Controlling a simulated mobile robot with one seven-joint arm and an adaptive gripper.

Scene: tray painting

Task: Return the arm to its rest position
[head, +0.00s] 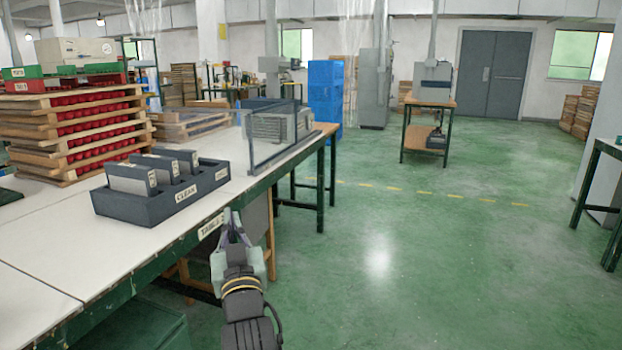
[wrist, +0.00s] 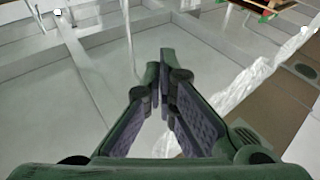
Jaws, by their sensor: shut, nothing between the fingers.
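My gripper (head: 233,222) shows in the head view at the bottom middle, beside the front edge of the white-topped table (head: 45,255) near its "TABLE 2" label. In the wrist view my gripper (wrist: 163,60) points up toward the ceiling and walls. Its fingers meet at the tips with nothing between them. My arm reaches up from the bottom of the head view, over the green floor, and the gripper holds no object.
A dark rack labelled "CLEAN" (head: 192,205) with several grey panels stands near the table edge, left of my gripper. Behind it are stacked wooden trays of red items (head: 45,135) and a grey frame (head: 252,150). The green floor (head: 430,260) to the right is clear.

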